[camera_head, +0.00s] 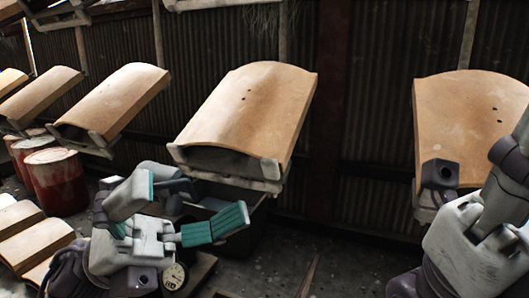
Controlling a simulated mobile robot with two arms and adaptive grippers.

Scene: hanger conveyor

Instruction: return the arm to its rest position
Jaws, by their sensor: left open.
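My left gripper (198,198) is at the lower left centre of the head view. Its two fingers with teal pads are spread wide apart, and nothing is between them. It is in front of and below the curved tan panel (250,105) that hangs in the middle. My right arm (470,245) shows at the lower right, in front of another tan panel (468,115). No fingers of my right gripper can be made out.
More tan panels (115,98) hang in a row to the left. Red drums (58,180) stand at the left, and tan panels (35,238) lie at the lower left. A dark bin (235,238) is behind my left gripper. Corrugated wall closes the back.

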